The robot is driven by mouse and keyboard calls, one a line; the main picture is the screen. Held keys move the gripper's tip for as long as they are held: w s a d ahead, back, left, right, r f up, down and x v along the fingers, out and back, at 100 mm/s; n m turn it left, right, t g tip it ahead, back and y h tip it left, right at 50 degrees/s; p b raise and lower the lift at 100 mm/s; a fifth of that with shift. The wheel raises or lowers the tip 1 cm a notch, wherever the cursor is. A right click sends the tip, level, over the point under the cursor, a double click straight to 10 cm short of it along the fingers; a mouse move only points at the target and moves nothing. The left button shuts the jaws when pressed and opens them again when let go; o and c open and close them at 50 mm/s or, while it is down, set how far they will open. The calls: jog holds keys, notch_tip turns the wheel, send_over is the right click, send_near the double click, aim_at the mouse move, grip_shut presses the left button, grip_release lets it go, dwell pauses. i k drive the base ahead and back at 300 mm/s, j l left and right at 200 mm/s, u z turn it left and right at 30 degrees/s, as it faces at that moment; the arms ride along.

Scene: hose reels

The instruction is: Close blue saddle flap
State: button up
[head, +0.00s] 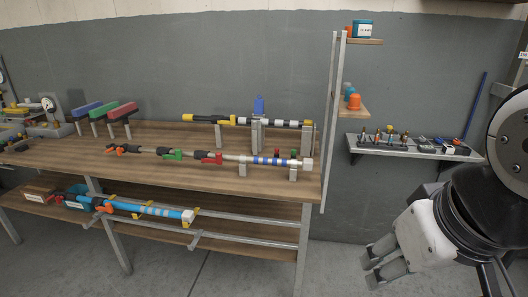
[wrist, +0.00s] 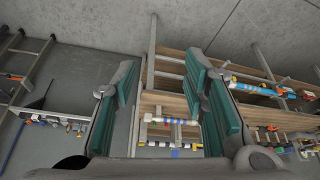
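The blue saddle flap (head: 259,106) stands upright, raised above a grey post (head: 257,135) on the back part of the workbench top. A black, yellow and white hose pipe (head: 230,121) runs past it, resting on grey supports. In the wrist view, a small blue patch (wrist: 174,153) low between the fingers may be this flap, but I cannot be sure. My gripper (head: 372,265) is right of the bench, well apart from the flap. The wrist view shows its green-padded fingers (wrist: 163,85) spread open with nothing between them.
The wooden workbench (head: 200,182) holds a second pipe (head: 270,161) in front of the flap. Red, green and blue blocks (head: 122,110) stand on posts at left. A metal upright (head: 331,120) and a wall shelf (head: 400,147) are at right. Floor before the bench is clear.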

aim_at(259, 103)
jog(key=i+u, duration=0.1)
jog(key=u, duration=0.2)
jog(key=i+u, duration=0.1)
jog(key=u, duration=0.25)
jog(key=i+l+u, duration=0.25)
jog(key=i, duration=0.3)
jog(key=i+l+u, duration=0.25)
jog(key=i+l, duration=0.6)
